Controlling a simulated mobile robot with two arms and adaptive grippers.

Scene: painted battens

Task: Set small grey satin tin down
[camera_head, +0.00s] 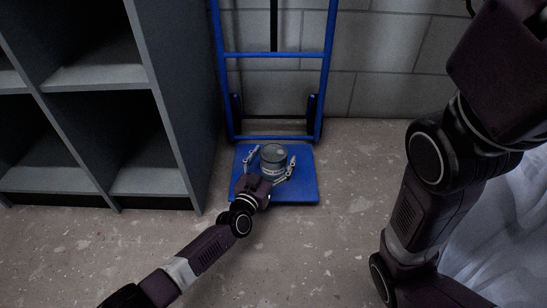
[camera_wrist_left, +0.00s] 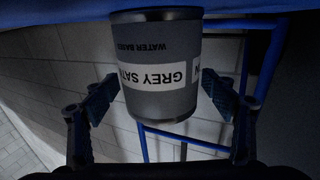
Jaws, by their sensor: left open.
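The small grey satin tin (camera_head: 273,158) stands upright on the blue toe plate (camera_head: 305,190) of a hand truck in the head view. My left gripper (camera_head: 272,167) is around the tin, one finger on each side. It is open, and gaps show between the fingers and the tin. In the left wrist view the tin (camera_wrist_left: 160,65) shows upside down with its label "GREY SATIN" and "WATER BASED". There the left gripper's blue pads (camera_wrist_left: 158,95) stand apart from it on both sides. My right gripper is not in view; only the right arm shows.
The blue hand truck frame (camera_head: 275,54) stands against a block wall (camera_head: 380,50). A grey shelf unit (camera_head: 185,100) with open compartments is close on the left. White sheeting (camera_head: 500,225) lies at the right. The speckled floor in front is mostly free.

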